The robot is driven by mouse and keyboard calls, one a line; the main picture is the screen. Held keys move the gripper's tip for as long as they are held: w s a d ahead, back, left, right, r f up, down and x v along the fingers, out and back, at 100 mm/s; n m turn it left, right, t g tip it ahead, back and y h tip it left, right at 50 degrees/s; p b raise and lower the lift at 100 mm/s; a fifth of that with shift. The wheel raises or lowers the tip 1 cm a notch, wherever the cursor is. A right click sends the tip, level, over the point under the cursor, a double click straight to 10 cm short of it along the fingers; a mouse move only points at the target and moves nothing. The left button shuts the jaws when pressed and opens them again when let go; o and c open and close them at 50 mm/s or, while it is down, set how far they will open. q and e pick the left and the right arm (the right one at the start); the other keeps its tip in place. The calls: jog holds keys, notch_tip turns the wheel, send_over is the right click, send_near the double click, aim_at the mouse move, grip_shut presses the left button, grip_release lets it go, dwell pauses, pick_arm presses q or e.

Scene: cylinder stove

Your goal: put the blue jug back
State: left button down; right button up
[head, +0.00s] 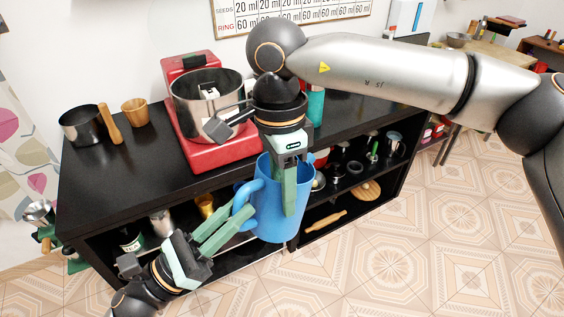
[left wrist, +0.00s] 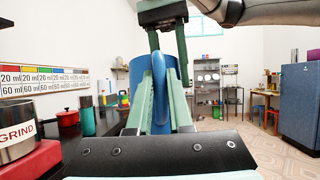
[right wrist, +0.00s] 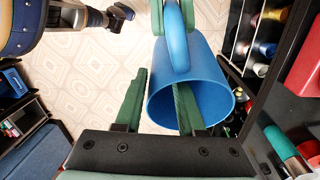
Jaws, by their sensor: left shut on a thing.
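The blue jug (head: 272,222) is upright in the air in front of the black counter's open shelves. My left gripper (head: 228,222) reaches up from the lower left and is shut on the jug's handle; the handle (left wrist: 160,88) shows between its fingers in the left wrist view. My right gripper (head: 289,185) comes down from above at the jug's rim. In the right wrist view its fingers (right wrist: 158,105) are apart, one inside the mouth of the jug (right wrist: 210,75) and one outside, with the wall between them. Whether they touch the wall I cannot tell.
The black counter (head: 110,165) carries a red mixer (head: 205,150) with a steel bowl (head: 205,95), a dark pot (head: 82,125) and a wooden cup (head: 135,112). Its shelves hold several small items and a rolling pin (head: 325,221). Tiled floor (head: 420,240) at right is clear.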

jog(key=shift+s+f, duration=0.2)
jog(key=shift+f, duration=1.8)
jog(key=shift+c, duration=0.2)
grip_shut()
pick_arm(q)
jog(key=c, duration=0.7)
grip_release()
jog(key=shift+c, duration=0.2)
